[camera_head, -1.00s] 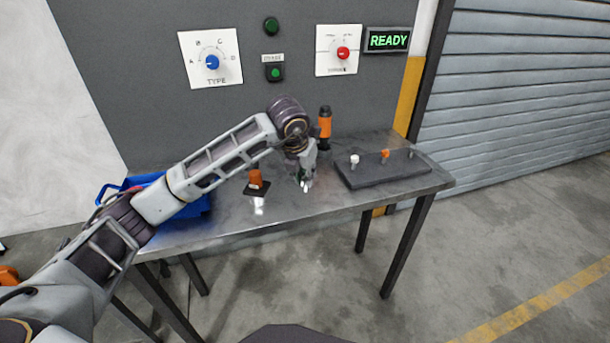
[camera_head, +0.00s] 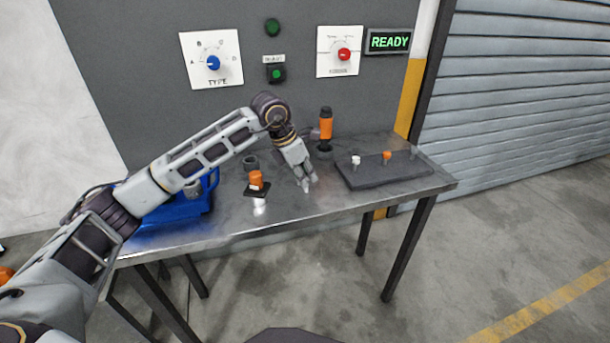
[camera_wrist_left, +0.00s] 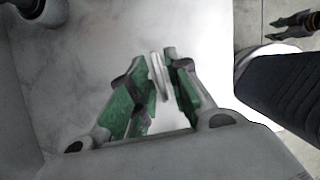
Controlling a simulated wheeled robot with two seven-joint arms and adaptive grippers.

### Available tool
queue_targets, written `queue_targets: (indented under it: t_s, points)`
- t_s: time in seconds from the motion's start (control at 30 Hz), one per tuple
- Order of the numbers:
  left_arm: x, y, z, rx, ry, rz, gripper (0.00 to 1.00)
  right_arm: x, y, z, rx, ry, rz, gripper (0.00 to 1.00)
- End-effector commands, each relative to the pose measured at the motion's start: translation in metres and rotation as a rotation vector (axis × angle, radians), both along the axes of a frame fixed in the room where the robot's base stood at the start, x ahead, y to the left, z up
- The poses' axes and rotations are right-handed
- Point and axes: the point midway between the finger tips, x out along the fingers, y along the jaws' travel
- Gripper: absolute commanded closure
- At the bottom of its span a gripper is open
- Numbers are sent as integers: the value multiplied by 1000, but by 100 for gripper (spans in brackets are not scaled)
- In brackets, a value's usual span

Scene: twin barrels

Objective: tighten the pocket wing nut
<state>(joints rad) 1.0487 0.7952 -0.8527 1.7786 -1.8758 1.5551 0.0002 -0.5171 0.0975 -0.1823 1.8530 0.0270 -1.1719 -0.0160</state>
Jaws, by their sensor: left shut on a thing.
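My left gripper (camera_head: 306,184) is low over the middle of the metal table, pointing down. In the left wrist view its green-padded fingers (camera_wrist_left: 155,85) are shut on a thin pale piece (camera_wrist_left: 158,75), seen nearly edge-on. I cannot tell from its shape whether this is the pocket wing nut. What lies under the fingertips is hidden or washed out by glare. My right gripper does not show in the head view.
An orange piece on a black pad (camera_head: 257,192) and a dark ring (camera_head: 251,162) are left of the gripper. A blue bin (camera_head: 180,212) stands farther left. A dark tray (camera_head: 385,175) with small pegs is to the right.

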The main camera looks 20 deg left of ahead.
Motion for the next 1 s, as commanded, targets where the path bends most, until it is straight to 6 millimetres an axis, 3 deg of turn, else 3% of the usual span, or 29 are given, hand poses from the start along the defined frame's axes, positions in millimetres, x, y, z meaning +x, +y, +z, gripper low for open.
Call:
queue_targets:
  t_s: [0.4,0.93,0.97,1.0]
  points:
    - [2,1,2,-2,-4,-174,100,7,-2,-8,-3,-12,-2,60]
    - [2,1,3,-1,-6,-198,100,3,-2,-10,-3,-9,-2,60]
    - [2,1,3,-1,-6,-198,79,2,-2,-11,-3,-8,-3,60]
    - [2,1,3,-1,-6,-198,74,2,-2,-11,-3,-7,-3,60]
